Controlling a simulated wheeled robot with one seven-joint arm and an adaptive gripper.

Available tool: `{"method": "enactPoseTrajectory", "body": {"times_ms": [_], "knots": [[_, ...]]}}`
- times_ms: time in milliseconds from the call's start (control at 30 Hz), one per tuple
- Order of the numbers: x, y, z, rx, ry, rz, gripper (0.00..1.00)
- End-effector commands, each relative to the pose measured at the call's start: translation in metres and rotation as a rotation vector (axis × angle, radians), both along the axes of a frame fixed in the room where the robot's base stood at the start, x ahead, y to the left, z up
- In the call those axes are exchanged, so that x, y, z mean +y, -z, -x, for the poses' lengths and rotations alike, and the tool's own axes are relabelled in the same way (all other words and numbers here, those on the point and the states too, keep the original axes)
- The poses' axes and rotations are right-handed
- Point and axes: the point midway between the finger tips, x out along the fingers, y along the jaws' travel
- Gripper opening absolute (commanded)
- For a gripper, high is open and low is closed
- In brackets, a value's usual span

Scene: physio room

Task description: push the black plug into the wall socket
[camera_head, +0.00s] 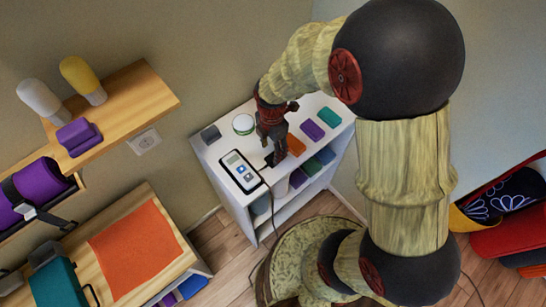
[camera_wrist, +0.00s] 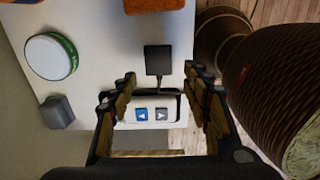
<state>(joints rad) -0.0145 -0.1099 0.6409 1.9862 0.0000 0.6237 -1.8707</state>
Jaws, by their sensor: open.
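The plug looks just beyond the fingertips; I cannot tell the height gap. In the head view my gripper (camera_head: 271,150) points down beside the device and mostly hides the plug. The wall socket (camera_head: 146,142) is a white plate on the wall at left, below the wooden wall shelf, with nothing in it.
The device (camera_head: 240,172) lies at the shelf's front edge. A round white tin (camera_head: 243,124), a grey block (camera_head: 210,134) and orange (camera_head: 296,145), purple (camera_head: 312,130) and green (camera_head: 329,117) pieces lie around. A wooden wall shelf (camera_head: 140,92) overhangs the socket; a low wooden table (camera_head: 165,222) stands below.

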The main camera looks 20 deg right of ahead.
Motion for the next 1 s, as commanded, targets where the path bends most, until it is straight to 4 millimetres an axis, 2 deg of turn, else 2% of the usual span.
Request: {"method": "enactPoseTrajectory", "body": {"times_ms": [300,567,867,1000], "knots": [[0.000,0.002,0.000,0.001,-0.001,0.000,0.48],[0.000,0.026,0.001,0.003,0.000,0.000,0.48],[0.000,0.027,0.000,0.001,0.000,0.000,0.48],[0.000,0.034,0.000,0.002,0.000,0.000,0.48]]}}
